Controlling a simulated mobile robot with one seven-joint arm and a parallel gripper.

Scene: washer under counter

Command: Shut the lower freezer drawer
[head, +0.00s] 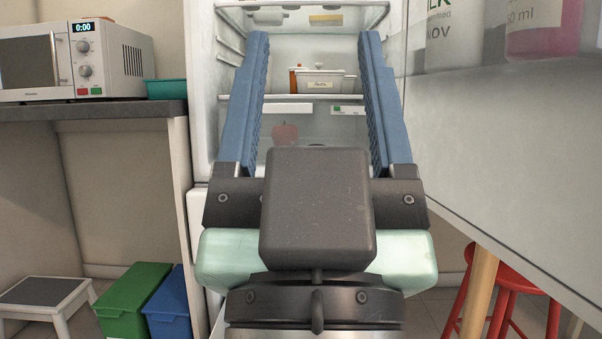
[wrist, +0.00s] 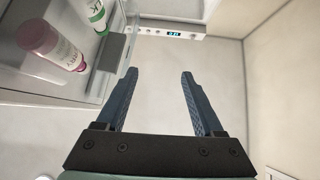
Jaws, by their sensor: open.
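The lower freezer drawer cannot be made out clearly; my gripper and wrist cover the area below the fridge compartment in the head view. A narrow strip of the white fridge body (head: 196,212) shows left of my wrist. My gripper (head: 314,50) is open and empty, its two blue fingers wide apart in front of the open fridge compartment. In the wrist view, the gripper (wrist: 159,75) also has nothing between its fingers. Whether the drawer is open, and by how much, cannot be told.
The open fridge door (head: 500,125) stands to the right, with bottles in it, close to my gripper in the wrist view. A counter (head: 90,109) with a microwave (head: 70,60) is left. Green (head: 134,300) and blue (head: 168,305) bins and a red stool (head: 510,300) stand below.

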